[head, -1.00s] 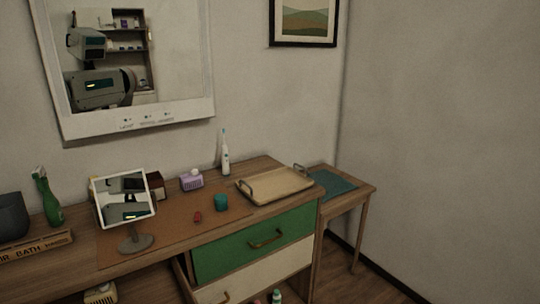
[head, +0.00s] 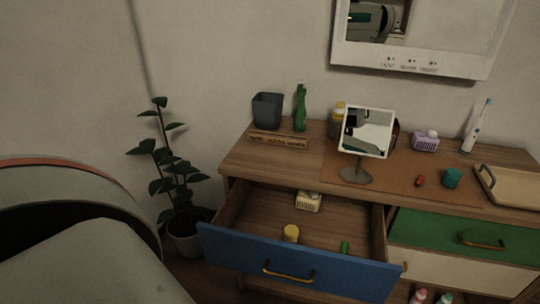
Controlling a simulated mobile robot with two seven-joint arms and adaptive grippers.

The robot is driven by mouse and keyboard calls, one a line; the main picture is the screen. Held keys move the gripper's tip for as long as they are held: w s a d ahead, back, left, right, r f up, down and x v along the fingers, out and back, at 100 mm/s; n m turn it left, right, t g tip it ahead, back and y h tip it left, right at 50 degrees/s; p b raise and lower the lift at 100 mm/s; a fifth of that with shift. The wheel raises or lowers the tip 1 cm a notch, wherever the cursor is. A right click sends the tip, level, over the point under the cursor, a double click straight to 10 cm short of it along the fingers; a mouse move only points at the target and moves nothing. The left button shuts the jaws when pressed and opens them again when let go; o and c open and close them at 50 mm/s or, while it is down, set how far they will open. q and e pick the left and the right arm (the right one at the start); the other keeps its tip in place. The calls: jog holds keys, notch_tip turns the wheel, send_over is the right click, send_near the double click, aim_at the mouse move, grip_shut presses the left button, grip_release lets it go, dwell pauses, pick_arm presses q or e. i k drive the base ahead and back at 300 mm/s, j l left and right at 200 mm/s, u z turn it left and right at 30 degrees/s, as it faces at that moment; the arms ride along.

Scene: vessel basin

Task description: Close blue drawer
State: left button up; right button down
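The blue drawer (head: 300,267) is pulled well out of the left part of the wooden dresser (head: 240,160). Its front is blue with a brass-coloured bar handle (head: 288,275). Inside lie a cream box (head: 308,202), a yellow-topped item (head: 291,233) and a small green item (head: 345,247). Neither of my grippers is in view, and nothing of mine touches the drawer.
A potted plant (head: 165,165) stands on the floor left of the dresser. A rounded pale object (head: 70,260) fills the lower left. The green drawer (head: 465,239) is right of the blue one. A table mirror (head: 366,132), a dark bin (head: 267,110) and a tray (head: 510,187) stand on top.

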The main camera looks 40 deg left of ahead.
aim_at(245, 234)
jog(key=j+u, duration=0.2)
jog(key=u, duration=0.25)
jog(key=j+u, duration=0.25)
jog(key=u, duration=0.2)
